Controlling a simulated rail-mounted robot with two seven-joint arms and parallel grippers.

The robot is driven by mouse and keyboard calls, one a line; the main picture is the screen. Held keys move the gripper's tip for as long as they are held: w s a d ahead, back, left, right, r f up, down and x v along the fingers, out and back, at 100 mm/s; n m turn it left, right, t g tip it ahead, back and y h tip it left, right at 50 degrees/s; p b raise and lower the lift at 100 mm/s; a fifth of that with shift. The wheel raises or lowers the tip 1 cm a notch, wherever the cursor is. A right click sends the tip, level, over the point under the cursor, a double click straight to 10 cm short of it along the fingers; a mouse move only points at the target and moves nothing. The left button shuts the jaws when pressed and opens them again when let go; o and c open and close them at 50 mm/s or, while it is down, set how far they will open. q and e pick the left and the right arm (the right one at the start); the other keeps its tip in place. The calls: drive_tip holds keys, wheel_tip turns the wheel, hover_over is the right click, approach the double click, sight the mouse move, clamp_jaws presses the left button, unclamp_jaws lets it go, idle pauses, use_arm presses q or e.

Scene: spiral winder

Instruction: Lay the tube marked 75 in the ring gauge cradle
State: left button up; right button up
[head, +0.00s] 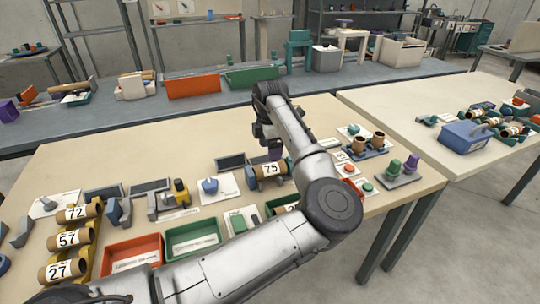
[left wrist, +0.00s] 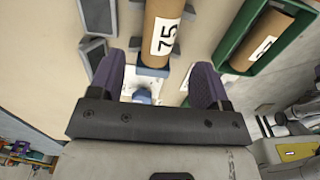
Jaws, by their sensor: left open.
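The tube marked 75 (head: 271,169) is brown with a white label and lies across blue-grey cradle supports (head: 251,182) near the middle of the table. In the left wrist view the tube (left wrist: 164,30) lies between the supports (left wrist: 153,72), its label facing up. My left gripper (head: 268,146) is above and just behind the tube in the head view. In the left wrist view its purple fingers (left wrist: 159,65) are spread wide, with nothing between them, and the tube lies beyond the fingertips. My right gripper is not in view.
A yellow rack (head: 93,240) holds tubes 72, 57 and 27 at the left. A red tray (head: 132,252) and green tray (head: 193,236) stand in front. Another green tray (left wrist: 240,60) with a tube (left wrist: 262,38) is close beside the cradle. Small stands (head: 403,178) crowd the right side.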

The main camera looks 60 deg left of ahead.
sight(270, 165)
use_arm(q)
drive_tip(key=shift+r+p, duration=0.95)
drive_tip(key=shift+r, duration=1.75)
